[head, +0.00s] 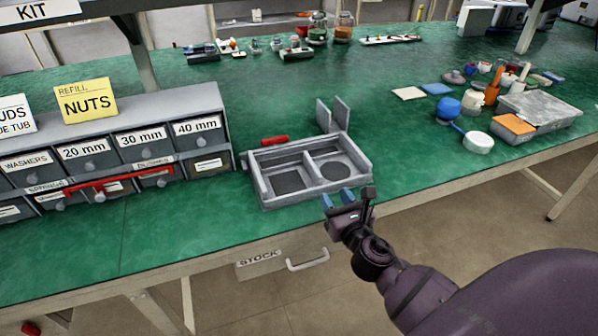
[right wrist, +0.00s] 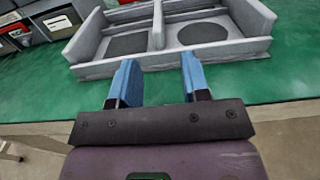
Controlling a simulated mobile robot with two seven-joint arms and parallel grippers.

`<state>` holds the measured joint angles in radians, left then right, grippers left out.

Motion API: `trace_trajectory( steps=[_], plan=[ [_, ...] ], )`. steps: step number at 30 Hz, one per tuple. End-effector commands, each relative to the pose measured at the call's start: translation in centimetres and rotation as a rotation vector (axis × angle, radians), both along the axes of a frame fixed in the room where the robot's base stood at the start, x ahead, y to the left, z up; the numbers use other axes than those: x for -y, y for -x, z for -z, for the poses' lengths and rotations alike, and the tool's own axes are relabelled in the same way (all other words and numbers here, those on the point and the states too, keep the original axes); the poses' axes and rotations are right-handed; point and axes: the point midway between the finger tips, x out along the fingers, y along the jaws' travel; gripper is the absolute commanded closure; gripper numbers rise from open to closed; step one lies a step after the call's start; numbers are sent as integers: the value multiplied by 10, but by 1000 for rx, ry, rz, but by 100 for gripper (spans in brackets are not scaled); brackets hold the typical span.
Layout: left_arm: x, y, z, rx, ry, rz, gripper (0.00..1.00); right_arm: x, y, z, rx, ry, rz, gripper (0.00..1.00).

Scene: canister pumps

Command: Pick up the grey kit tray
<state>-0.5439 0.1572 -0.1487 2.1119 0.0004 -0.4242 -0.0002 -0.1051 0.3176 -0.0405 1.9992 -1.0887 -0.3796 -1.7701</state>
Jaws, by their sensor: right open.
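The grey kit tray (head: 262,198) sits on the green bench near its front edge. It has two compartments, one with a dark square in its floor and one with a dark round patch. My right gripper (head: 338,198) is open and empty at the tray's front right. In the right wrist view, the blue fingers of the right gripper (right wrist: 157,80) point at the front wall of the tray (right wrist: 165,62), with the tray's middle divider between them and beyond. I cannot tell whether the fingertips touch the wall. My left gripper is not in view.
A labelled drawer cabinet (head: 150,128) with a red bar (head: 118,181) stands left of the tray. Two grey upright plates (head: 332,115) and a red block (head: 274,141) are behind the tray. A grey box (head: 540,108), a blue ball (head: 448,108) and small items lie at right.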

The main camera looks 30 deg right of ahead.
Motion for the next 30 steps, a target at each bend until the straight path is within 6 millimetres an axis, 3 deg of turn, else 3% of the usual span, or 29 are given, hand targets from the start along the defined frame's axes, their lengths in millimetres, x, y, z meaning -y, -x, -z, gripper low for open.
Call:
trace_trajectory(
  steps=[9, 17, 30],
  plan=[
    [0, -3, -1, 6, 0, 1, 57, 9, -41, -1, 2, 6, -1, 57],
    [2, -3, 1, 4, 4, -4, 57, 12, -56, -1, 2, 1, 0, 57],
    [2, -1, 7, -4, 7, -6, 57, 21, -102, 1, 1, 1, 0, 57]
  ],
)
